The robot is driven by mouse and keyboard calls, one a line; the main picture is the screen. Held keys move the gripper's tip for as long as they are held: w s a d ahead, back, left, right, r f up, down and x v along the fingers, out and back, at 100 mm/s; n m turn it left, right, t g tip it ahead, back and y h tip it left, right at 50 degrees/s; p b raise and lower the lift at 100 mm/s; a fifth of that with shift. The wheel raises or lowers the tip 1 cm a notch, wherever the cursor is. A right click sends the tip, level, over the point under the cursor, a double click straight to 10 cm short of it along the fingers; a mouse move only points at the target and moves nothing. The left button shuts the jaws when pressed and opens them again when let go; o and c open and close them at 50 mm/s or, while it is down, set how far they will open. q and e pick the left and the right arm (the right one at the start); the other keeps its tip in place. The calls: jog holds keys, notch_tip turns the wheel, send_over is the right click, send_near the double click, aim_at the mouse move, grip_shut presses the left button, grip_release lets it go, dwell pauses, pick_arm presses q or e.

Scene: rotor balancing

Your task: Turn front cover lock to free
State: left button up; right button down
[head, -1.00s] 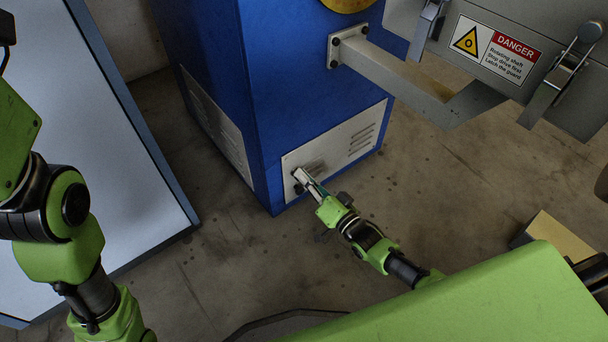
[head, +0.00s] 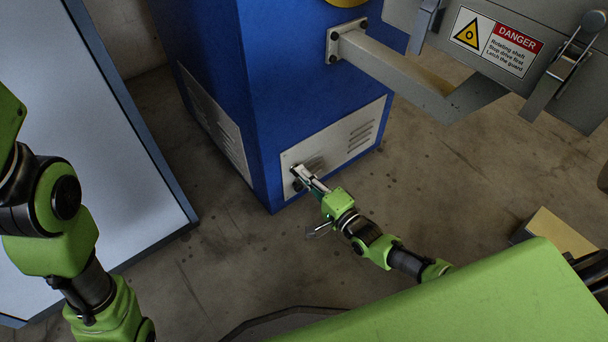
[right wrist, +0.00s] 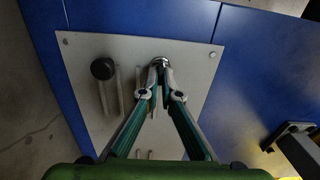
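The front cover (head: 342,135) is a pale plate with louvre slots low on the blue cabinet. The right wrist view shows it close up (right wrist: 201,85). A small metal lock (right wrist: 161,62) sits at its upper middle there. My right gripper (head: 300,172) reaches the cover's left part. In the right wrist view its fingertips (right wrist: 161,74) close together around the lock, which they partly hide. The lock's markings and exact angle cannot be read. A round black knob (right wrist: 103,68) stands on the cover beside the fingers. My left arm shows at the left, its gripper out of view.
A grey beam (head: 395,72) juts from the cabinet (head: 285,70) above the cover. A grey guard with a danger sign (head: 497,41) hangs at upper right. A pale blue-edged panel (head: 90,150) stands at left.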

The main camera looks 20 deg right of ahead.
dwell(0.4)
jog(key=c, duration=2.3)
grip_release()
jog(key=v, duration=1.2)
